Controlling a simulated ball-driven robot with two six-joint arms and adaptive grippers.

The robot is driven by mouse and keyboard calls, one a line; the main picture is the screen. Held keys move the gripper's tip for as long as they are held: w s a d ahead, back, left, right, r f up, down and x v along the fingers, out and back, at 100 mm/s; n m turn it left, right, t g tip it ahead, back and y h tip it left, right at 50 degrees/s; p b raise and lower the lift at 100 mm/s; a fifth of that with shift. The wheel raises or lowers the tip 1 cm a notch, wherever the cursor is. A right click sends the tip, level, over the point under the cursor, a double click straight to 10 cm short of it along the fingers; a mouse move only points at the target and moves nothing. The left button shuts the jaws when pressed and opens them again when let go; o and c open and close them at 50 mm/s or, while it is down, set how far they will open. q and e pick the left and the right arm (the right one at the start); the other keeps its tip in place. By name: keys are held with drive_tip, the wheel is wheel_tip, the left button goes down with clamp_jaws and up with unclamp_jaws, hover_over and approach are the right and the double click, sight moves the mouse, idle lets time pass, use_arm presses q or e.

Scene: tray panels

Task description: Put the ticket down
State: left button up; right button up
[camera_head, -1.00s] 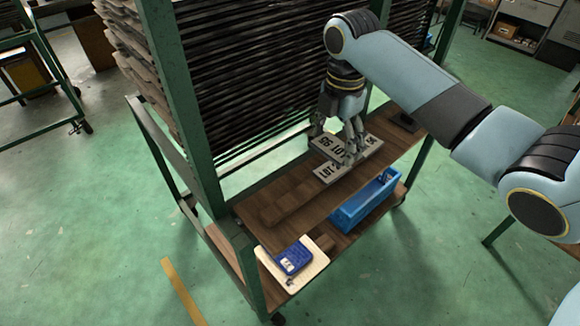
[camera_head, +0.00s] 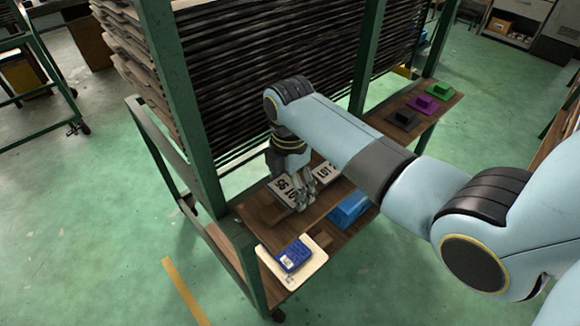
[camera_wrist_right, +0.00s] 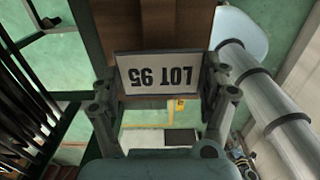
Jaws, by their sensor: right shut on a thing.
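The ticket (camera_head: 283,188), a pale card reading LOT 95, is in my right gripper (camera_head: 303,192) over the left half of the wooden shelf (camera_head: 257,209). In the right wrist view, the ticket (camera_wrist_right: 160,84) shows upside down between the two fingers of the right gripper (camera_wrist_right: 163,92), which is shut on it. I cannot tell whether the ticket touches the shelf. A second LOT card (camera_head: 326,173) lies just right of the gripper, partly hidden by it. My left gripper is not in view.
A blue bin (camera_head: 350,211) is on the lower level, partly hidden by my arm. A blue item (camera_head: 293,256) lies on a cream board. Green posts (camera_head: 185,110) stand beside the shelf.

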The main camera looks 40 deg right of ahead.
sight(290, 189)
drive_tip(key=shift+f, duration=1.45)
drive_tip(key=o, duration=0.9)
drive_tip(key=shift+f, duration=0.1)
wheel_tip(290, 189, up, 12)
